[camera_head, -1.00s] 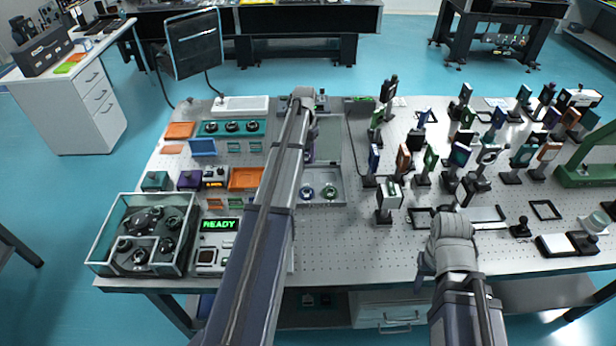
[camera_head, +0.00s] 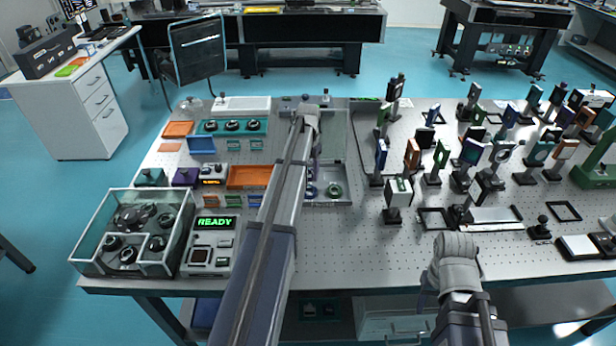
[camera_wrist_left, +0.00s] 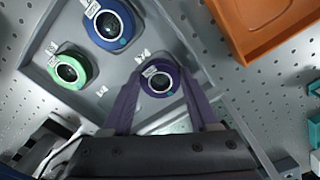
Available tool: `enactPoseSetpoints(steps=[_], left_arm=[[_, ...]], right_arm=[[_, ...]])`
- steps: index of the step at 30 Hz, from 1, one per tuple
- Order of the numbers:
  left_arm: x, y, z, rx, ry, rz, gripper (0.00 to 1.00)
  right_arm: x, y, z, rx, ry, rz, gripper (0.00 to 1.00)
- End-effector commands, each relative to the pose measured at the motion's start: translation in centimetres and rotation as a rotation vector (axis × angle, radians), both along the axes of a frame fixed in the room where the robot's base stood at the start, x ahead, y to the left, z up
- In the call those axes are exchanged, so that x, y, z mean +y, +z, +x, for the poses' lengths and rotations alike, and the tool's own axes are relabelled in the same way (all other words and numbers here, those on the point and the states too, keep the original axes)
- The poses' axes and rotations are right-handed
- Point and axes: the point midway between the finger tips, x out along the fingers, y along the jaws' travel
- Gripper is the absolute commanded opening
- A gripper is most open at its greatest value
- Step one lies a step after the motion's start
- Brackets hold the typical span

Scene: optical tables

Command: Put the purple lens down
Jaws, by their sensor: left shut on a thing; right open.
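The purple lens (camera_wrist_left: 160,82) is between the fingers of my left gripper (camera_wrist_left: 160,90) in the left wrist view, with its round face toward the camera. The gripper is shut on it, over a grey tray (camera_wrist_left: 178,20). I cannot tell whether the lens touches the tray floor. A blue lens (camera_wrist_left: 108,27) and a green lens (camera_wrist_left: 70,72) sit in the same tray, apart from it. In the head view the left arm hides most of the purple lens and left gripper; the green lens (camera_head: 334,190) shows beside the arm. My right gripper (camera_head: 432,280) is open near the table's front edge.
An orange bin (camera_wrist_left: 275,35) stands beside the tray. A glass-walled box (camera_head: 95,262) and a READY panel (camera_head: 215,223) are at the front left. Many upright optics fill the right side. The perforated tabletop (camera_head: 365,245) is clear in front of the tray.

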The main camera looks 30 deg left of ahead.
Motion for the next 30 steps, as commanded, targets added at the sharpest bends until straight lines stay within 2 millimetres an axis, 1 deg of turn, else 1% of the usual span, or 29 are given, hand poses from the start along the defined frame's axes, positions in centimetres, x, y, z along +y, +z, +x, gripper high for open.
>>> enactPoseSetpoints(steps=[7,20,23,24,30], left_arm=[[0.0,0.0,0.0,0.000,0.000,0.000,0.00],[-0.1,-1.4,-0.2,0.003,-0.001,-0.001,0.00],[-0.2,-1.4,-0.3,0.005,-0.001,-0.001,0.00],[-0.2,-1.4,-0.3,0.006,-0.002,-0.001,0.63],[-0.3,-1.5,-0.4,0.006,-0.004,0.000,0.86]], right_arm=[[0.0,0.0,0.0,0.000,0.000,0.000,0.50],[0.0,-1.4,0.0,0.000,0.000,0.000,0.50],[0.0,-1.4,0.0,0.000,0.000,0.000,0.50],[0.0,-1.4,0.0,0.000,0.000,0.000,0.50],[0.0,-1.5,0.0,0.000,0.000,0.000,0.50]])
